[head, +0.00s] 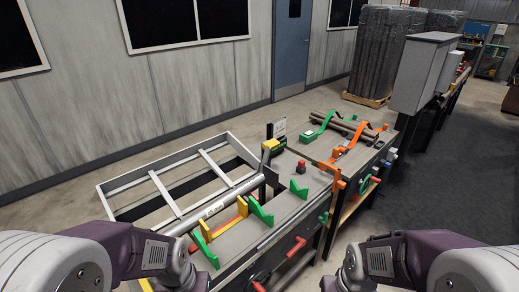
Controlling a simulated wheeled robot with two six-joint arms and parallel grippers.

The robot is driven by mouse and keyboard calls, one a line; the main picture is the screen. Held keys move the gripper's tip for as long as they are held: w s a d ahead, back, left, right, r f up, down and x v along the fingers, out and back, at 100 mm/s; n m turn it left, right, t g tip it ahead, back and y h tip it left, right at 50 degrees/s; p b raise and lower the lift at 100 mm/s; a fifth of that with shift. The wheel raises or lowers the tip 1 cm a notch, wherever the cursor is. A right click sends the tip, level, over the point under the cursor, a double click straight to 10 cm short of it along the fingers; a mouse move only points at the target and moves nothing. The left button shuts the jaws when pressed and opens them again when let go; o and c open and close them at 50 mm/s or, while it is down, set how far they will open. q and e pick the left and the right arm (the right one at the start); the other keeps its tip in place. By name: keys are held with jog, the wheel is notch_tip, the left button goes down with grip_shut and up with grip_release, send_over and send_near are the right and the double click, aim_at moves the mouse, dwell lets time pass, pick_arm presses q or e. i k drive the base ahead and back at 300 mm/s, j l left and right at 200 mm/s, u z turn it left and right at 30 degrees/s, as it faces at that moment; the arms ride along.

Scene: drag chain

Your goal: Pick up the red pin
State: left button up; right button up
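Several small red parts show in the head view, and I cannot tell for sure which one is the red pin. A short upright red piece (301,165) stands on the grey bench top between a yellow-green block and a green bracket. A red handle-like part (296,246) sticks out from the bench's front side. A red strip (219,230) lies between yellow and green brackets on the near part of the bench. My purple forearms enter at the bottom left and bottom right. The fingers of both grippers are out of the frame, so what they hold is hidden.
The grey workbench (262,226) runs away to the upper right. Green brackets (261,212), an orange bracket (337,170) and a yellow-green block (272,147) stand on it. A metal frame (150,182) adjoins its left side. Dark floor (440,190) is open at right.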

aim_at(301, 163)
jog(key=k+j+z, duration=0.25)
jog(key=k+j, duration=0.25)
jog(key=j, duration=0.25)
jog(key=k+j+z, duration=0.25)
jog(key=k+j, duration=0.3)
jog(key=j, duration=0.15)
jog(key=i+l, duration=0.1)
jog(key=l, duration=0.35)
jog(key=i+l, duration=0.1)
jog(key=l, duration=0.3)
jog(key=i+l+u, duration=0.55)
jog(key=i, duration=0.15)
jog(key=i+l+u, duration=0.5)
jog(key=l, duration=0.35)
jog(key=i+l+u, duration=0.25)
jog(key=l, duration=0.25)
jog(key=i+l+u, duration=0.3)
jog(key=l, duration=0.25)
jog(key=l+u, duration=0.25)
jog(key=l, duration=0.25)
jog(key=i+l+u, duration=0.1)
jog(key=l+u, duration=0.15)
jog(key=l, duration=0.35)
